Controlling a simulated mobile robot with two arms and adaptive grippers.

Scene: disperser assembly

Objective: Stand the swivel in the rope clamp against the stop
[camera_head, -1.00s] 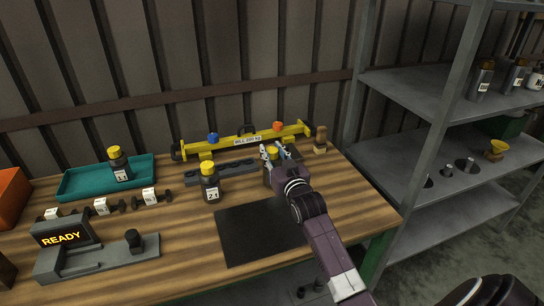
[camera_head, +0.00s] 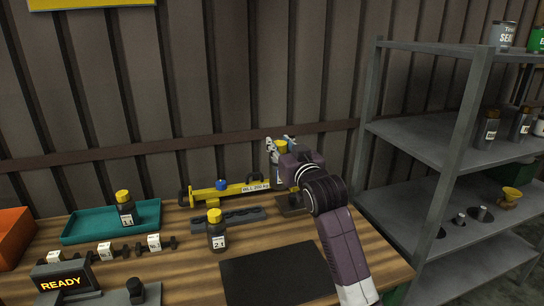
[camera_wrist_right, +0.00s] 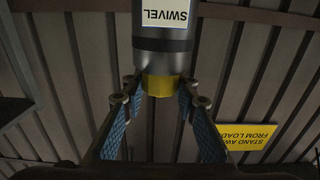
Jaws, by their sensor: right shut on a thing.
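The swivel is a grey cylinder with a dark band, a yellow end and a SWIVEL label. It shows in the right wrist view (camera_wrist_right: 165,45) with its label upside down, its yellow end between the blue finger pads. My right gripper (camera_head: 279,150) is shut on the swivel (camera_head: 282,147) and holds it in the air above the back right of the bench. A dark holder (camera_head: 290,204) sits below, partly hidden by my arm. I cannot tell for sure which part is the rope clamp or its stop. My left gripper is out of view.
A yellow beam (camera_head: 205,194) lies at the back of the bench, near a bottle labelled 2.1 (camera_head: 217,236). A teal tray (camera_head: 85,228) holds another bottle (camera_head: 126,210). A READY display (camera_head: 62,278) stands front left. A black mat (camera_head: 270,275) is bare. Metal shelves (camera_head: 430,140) stand right.

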